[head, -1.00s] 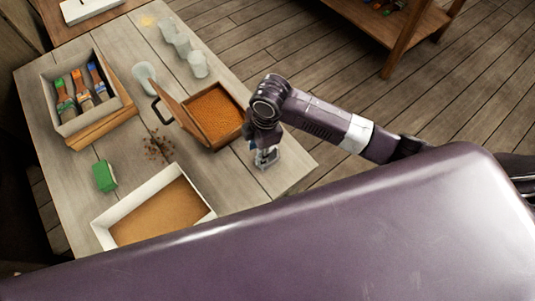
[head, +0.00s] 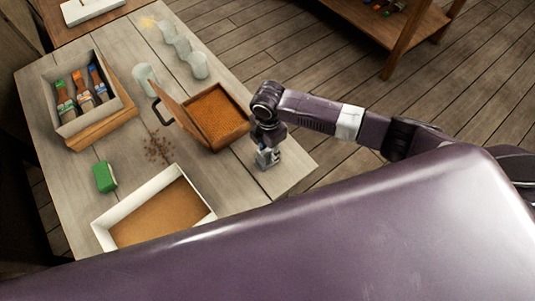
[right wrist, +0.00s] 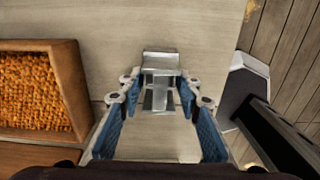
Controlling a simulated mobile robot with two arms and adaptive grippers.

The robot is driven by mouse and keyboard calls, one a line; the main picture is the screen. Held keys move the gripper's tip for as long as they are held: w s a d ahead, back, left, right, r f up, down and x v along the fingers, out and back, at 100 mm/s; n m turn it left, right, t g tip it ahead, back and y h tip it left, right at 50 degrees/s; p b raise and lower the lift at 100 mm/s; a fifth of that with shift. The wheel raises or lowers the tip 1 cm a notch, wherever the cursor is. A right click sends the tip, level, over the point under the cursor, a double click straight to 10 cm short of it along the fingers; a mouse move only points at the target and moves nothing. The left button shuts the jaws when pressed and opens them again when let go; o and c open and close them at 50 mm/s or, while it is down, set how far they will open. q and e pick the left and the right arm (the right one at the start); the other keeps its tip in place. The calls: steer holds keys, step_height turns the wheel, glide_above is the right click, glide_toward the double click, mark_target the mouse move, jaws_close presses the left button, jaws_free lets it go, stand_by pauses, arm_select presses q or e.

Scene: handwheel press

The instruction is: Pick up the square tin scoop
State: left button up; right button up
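The square tin scoop (right wrist: 160,62) is a small shiny metal piece on the pale wooden table. In the right wrist view it lies ahead of and between the fingers of my right gripper (right wrist: 160,112). The blue-padded fingers are apart, with a gap on both sides of the scoop's narrower part. In the head view my right gripper (head: 268,150) points down over the table's right part, and the scoop (head: 265,161) shows small beneath it. My left gripper is not in view.
A wooden box of orange grains (head: 216,113) with a raised lid stands just left of my right gripper. A white tray (head: 101,226), green block (head: 104,177), brush box (head: 73,130) and cloudy cups (head: 199,67) are farther off. The table's right edge is close.

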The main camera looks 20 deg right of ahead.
steer(key=shift+c, duration=0.7)
jaws_close()
step_height(320, 180, up, 20)
